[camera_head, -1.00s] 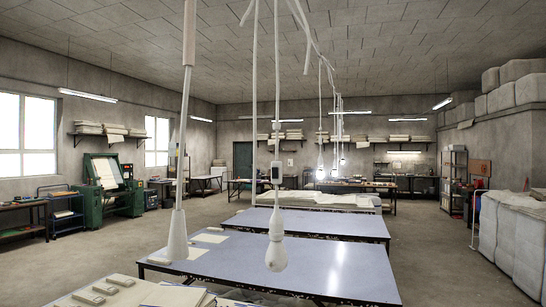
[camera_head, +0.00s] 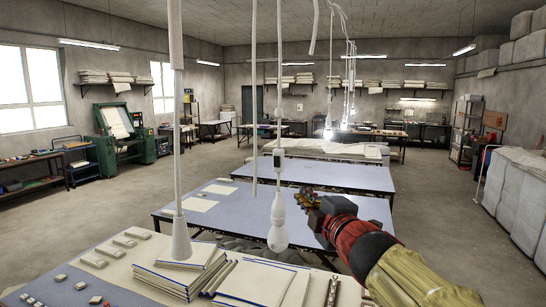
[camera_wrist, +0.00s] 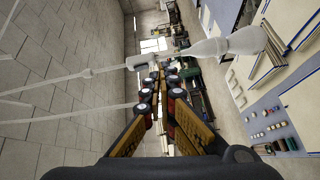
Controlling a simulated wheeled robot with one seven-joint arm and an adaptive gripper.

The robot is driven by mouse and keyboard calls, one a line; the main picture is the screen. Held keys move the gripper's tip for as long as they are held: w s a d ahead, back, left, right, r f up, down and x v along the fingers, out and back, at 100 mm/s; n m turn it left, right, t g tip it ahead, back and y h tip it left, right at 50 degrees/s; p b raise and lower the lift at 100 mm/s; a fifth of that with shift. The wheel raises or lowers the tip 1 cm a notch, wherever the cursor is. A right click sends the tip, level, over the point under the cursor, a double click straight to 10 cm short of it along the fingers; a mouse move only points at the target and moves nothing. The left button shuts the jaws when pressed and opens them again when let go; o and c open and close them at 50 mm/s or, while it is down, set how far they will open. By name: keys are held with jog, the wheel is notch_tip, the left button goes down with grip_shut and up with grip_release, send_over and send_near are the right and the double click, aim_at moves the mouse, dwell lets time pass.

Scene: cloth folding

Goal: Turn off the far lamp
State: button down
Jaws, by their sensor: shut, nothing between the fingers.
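Two pendant lamps hang close by in the head view. The left one has a cone-shaped white holder (camera_head: 181,238). The right one has a bare, unlit bulb (camera_head: 278,238) and a small inline switch (camera_head: 278,153) on its cord. Farther back, a lamp bulb (camera_head: 328,134) hangs near a bright glow; which bulbs there are lit is hard to tell. My gripper (camera_head: 312,203) is shut and empty, to the right of the near bulb. In the wrist view, my gripper (camera_wrist: 158,84) points towards a switch (camera_wrist: 150,60) on a cord, with a bulb (camera_wrist: 247,42) to its right.
The nearest table (camera_head: 140,258) holds books and small blocks. Two blue-topped tables (camera_head: 235,222) stand behind it. Wrapped bales (camera_head: 515,195) line the right side, and a green machine (camera_head: 103,150) stands at the left. Loose cords hang across the middle.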

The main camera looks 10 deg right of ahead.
jog(key=a+r+n+t+y, duration=0.1)
jog(key=a+r+n+y, duration=0.2)
jog(key=a+r+n, duration=0.1)
jog(key=shift+s+a+n+y, duration=0.25)
jog(key=shift+a+n+y, duration=0.05)
jog(key=shift+a+n, duration=0.1)
send_near(275, 163)
jog(key=w+a+r, duration=0.2)
jog(key=w+a, duration=0.2)
jog(key=shift+w+d+r+p, duration=0.1)
jog(key=shift+w+d+p, duration=0.3)
jog(key=shift+w+p, duration=0.3)
